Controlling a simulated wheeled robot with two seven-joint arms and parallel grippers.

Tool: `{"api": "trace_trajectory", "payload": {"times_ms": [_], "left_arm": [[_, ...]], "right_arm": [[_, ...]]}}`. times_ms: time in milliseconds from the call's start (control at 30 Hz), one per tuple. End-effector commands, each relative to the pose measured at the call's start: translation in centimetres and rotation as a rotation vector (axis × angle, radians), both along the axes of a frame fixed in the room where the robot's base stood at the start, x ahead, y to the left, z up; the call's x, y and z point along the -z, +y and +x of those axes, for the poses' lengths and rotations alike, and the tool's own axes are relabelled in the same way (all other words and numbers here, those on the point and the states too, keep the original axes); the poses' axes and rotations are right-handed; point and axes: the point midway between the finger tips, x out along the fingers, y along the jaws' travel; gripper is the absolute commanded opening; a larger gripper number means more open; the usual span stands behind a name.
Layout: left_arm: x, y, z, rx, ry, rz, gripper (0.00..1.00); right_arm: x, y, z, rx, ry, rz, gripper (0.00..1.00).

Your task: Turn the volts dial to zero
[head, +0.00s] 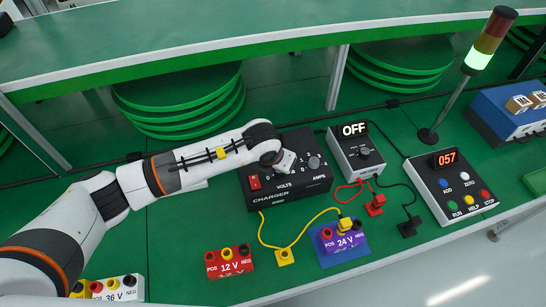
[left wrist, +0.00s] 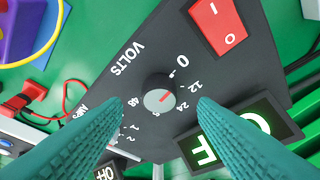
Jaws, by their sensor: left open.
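The black charger (head: 262,199) stands on the green bench in the head view, its VOLTS label showing below my gripper. The volts dial (left wrist: 159,95) is a grey round knob in the left wrist view. My left gripper (head: 284,162) is over the charger and hides the dial in the head view. In the left wrist view its two teal fingers (left wrist: 160,106) are apart, one on each side of the dial; contact cannot be told. My right gripper is not in view.
The charger has a red rocker switch (left wrist: 217,25), a green-lit display (left wrist: 235,135) and an amps knob (head: 314,163). A meter reading OFF (head: 357,150), a 057 button box (head: 450,185), 12 V (head: 229,264) and 24 V (head: 343,242) blocks and cables lie around it.

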Motion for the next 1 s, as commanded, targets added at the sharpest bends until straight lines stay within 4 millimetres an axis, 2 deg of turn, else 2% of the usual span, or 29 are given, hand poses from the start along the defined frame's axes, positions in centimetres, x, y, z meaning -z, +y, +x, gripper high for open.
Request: {"api": "trace_trajectory", "payload": {"times_ms": [200, 400, 600, 1000], "left_arm": [[-4.4, 0.8, -1.6, 0.002, -0.004, -0.002, 0.53], [-7.4, 1.3, -2.7, 0.001, -0.003, -0.001, 0.53], [-8.5, 1.6, -3.2, 0.0, 0.0, 0.0, 0.53], [-8.5, 1.6, -3.2, 0.0, 0.0, 0.0, 0.53]], "right_arm": [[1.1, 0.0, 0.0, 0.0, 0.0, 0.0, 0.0], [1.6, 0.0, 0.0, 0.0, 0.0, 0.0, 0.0], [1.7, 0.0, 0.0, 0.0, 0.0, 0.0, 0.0], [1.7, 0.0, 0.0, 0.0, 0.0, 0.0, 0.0]]}}
